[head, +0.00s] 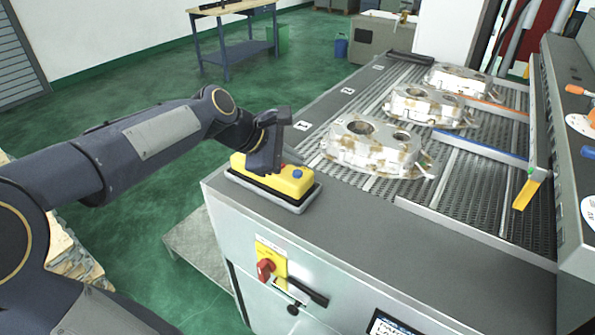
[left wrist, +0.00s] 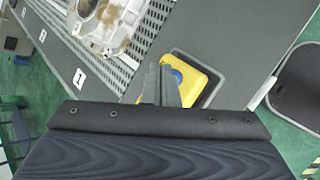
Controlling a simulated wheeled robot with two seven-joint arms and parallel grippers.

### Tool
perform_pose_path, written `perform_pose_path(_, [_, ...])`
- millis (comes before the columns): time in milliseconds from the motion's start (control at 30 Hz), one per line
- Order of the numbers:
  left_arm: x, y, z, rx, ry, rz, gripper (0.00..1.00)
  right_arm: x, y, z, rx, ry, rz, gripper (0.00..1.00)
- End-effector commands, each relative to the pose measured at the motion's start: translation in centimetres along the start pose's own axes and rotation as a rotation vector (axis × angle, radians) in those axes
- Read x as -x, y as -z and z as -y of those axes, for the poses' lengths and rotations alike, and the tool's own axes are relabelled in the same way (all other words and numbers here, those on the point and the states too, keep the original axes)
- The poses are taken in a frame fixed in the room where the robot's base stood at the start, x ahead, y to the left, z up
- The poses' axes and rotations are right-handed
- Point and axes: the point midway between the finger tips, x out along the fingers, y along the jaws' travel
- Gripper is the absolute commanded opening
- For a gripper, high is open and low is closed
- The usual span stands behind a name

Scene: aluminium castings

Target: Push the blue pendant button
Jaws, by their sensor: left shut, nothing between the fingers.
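The yellow pendant (head: 291,181) lies in a grey tray on the near left corner of the conveyor's metal top. Its blue button (head: 297,173) shows at the right end, and a bit of red shows behind it. My left gripper (head: 272,165) is over the pendant, to the left of the blue button. In the left wrist view the shut, empty fingers (left wrist: 160,85) point at the yellow pendant (left wrist: 200,82), and the blue button (left wrist: 177,76) is partly hidden behind the fingertips. I cannot tell whether the fingers touch it. My right gripper is not in view.
Several metal castings (head: 372,148) sit on the mesh conveyor beyond the pendant. A red rotary switch (head: 265,268) on a yellow plate is on the cabinet front. The metal top (head: 400,255) right of the pendant is clear. A workbench (head: 237,45) stands far back.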

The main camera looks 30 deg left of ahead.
Motion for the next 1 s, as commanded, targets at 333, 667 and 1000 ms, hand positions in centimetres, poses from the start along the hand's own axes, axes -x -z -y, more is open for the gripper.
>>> perform_pose_path(333, [-0.02,0.01,0.01,0.0,0.0,0.0,0.0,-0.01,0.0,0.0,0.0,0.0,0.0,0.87])
perform_pose_path(667, [-0.63,0.47,0.48,0.001,0.001,0.0,0.0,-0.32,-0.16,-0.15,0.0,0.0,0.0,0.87])
perform_pose_path(1000, [-0.62,0.45,0.46,0.0,0.0,0.0,0.0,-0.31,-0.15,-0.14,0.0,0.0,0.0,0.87])
